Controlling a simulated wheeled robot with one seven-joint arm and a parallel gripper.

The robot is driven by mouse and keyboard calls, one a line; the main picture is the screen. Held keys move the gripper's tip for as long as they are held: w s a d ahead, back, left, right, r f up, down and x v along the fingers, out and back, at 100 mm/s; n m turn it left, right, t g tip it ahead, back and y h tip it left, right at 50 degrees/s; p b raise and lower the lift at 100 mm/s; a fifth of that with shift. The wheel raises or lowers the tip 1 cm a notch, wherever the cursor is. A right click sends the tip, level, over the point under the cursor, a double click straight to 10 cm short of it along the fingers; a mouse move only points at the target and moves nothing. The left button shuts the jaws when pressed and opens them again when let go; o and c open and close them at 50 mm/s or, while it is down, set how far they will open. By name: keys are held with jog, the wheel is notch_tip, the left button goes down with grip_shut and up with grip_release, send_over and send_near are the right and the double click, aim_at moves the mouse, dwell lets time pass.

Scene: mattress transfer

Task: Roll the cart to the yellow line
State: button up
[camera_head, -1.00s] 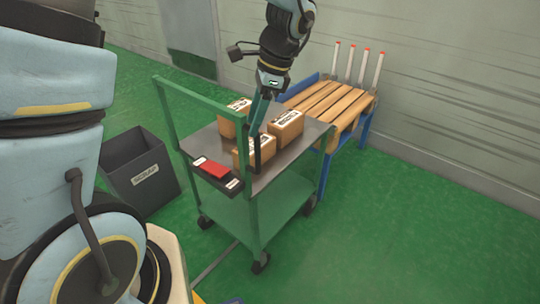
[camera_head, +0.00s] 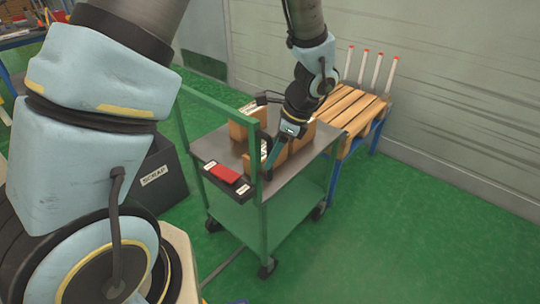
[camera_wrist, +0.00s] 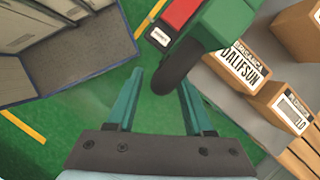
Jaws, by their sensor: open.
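The cart (camera_head: 300,192) has a green frame, a grey top deck and a lower green shelf, and stands upright on black casters. My gripper (camera_head: 268,166) is at the cart's near side, close to the upright and the red-topped black panel (camera_head: 224,173). In the wrist view my gripper (camera_wrist: 163,88) has its two green fingers apart. A dark curved part of the cart (camera_wrist: 178,66) shows just beyond and between the fingertips; contact cannot be told. Yellow floor markings (camera_wrist: 24,126) show in the wrist view; which is the task's line is unclear.
Several cardboard boxes (camera_head: 246,122) sit on the cart, partly hidden by my arm. A dark scrap bin (camera_head: 163,180) stands left of the cart. A wooden slatted rack (camera_head: 350,108) with white posts stands behind it by the wall. Green floor is clear at the right.

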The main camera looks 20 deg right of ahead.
jog(key=shift+w+a+f, duration=0.1)
jog(key=shift+a+f, duration=0.15)
jog(key=shift+f, duration=0.35)
grip_shut()
dwell(1.1)
